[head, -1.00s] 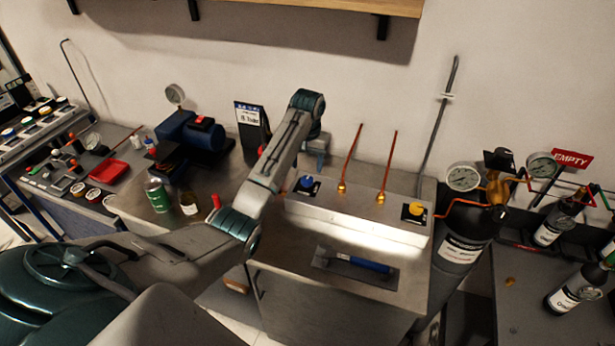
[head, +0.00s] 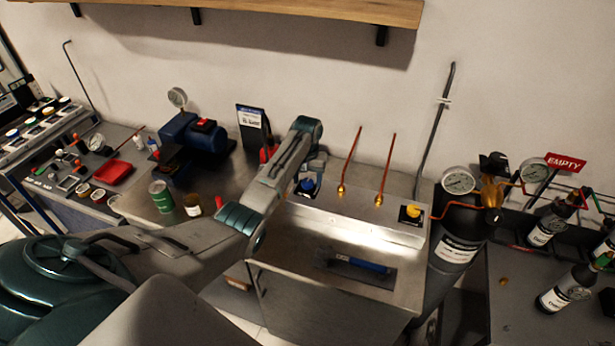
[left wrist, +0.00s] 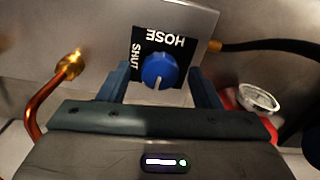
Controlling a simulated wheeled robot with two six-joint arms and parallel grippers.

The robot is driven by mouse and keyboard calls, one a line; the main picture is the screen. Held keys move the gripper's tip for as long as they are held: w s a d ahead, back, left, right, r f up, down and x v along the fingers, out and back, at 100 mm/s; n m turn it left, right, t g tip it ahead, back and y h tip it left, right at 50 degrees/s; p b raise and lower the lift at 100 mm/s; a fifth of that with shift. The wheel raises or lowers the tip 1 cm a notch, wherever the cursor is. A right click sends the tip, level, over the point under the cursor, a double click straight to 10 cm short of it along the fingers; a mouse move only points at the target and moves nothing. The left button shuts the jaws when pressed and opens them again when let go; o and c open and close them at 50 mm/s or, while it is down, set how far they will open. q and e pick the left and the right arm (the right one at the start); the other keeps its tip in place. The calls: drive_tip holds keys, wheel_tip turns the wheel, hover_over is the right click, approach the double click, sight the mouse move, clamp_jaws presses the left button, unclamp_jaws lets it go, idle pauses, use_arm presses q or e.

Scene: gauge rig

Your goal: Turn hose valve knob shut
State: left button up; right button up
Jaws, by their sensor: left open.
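The blue hose valve knob (head: 307,187) sits at the left end of the metal panel (head: 350,210). In the left wrist view the knob (left wrist: 158,71) is on a black plate marked HOSE and SHUT (left wrist: 139,46); its white pointer mark faces the bottom of that picture, not the SHUT word at left. My left gripper (head: 309,179) is at the knob, partly covering it in the head view. In the left wrist view the jaws (left wrist: 161,82) are open, with one finger on each side of the knob and gaps visible. My right gripper is not in view.
Two copper tubes (head: 350,160) rise from the panel right of the knob, and a yellow knob (head: 412,211) sits at its right end. A blue-handled tool (head: 360,264) lies on the lower shelf.

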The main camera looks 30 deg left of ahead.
use_arm(q)
drive_tip(key=shift+f, duration=0.15)
drive_tip(key=c, duration=1)
drive_tip(key=shift+m, duration=0.4)
drive_tip(key=m, duration=1.2)
drive_tip(key=shift+m, duration=2.4)
